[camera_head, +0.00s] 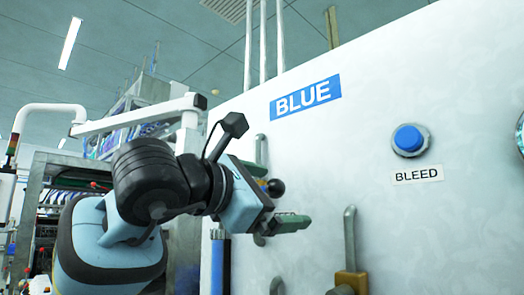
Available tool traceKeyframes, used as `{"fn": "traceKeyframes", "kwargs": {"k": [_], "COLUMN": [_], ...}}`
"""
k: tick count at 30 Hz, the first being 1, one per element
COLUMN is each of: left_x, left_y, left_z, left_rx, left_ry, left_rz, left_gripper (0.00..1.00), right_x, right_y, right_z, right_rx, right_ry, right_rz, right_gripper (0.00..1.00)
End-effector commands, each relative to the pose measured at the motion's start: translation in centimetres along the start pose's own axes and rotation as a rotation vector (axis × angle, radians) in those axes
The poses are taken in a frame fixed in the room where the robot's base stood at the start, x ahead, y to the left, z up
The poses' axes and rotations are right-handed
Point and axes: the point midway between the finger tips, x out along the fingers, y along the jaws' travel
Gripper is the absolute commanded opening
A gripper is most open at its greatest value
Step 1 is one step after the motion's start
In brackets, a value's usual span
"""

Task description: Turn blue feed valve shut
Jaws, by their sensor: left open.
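My left gripper (282,198) is in front of the white panel, below the BLUE sign (305,96). Its two green fingers are spread apart. A black ball knob (276,188), which looks like part of the feed valve, shows between the fingers; I cannot tell whether they touch it. A small label, partly covered, is just above the lower finger. My right gripper is not in view.
A blue round button (408,139) above a BLEED label (417,175) is on the panel at right. A grey bent pipe (349,232) rises from a brass fitting (351,281) at the bottom. Panel space between gripper and button is clear.

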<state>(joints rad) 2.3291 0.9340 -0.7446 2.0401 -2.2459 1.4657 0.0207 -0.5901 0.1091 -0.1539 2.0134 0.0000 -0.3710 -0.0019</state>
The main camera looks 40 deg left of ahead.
Motion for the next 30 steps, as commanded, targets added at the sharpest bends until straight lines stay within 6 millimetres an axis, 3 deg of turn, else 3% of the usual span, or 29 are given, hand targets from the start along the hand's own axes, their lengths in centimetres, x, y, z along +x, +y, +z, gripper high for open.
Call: {"fn": "traceKeyframes", "kwargs": {"k": [11, 30], "left_x": [-0.2, -6.5], "left_y": [0.2, 0.3], "left_z": [0.1, 0.1], "left_rx": [0.001, 0.002], "left_ry": [-0.002, -0.004], "left_rz": [-0.001, 0.001], "left_gripper": [1.00, 1.00], "right_x": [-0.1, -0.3], "right_y": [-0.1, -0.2], "right_z": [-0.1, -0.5], "right_rx": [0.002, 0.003], "right_ry": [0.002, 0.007], "right_rz": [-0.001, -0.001], "right_gripper": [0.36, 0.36]}}
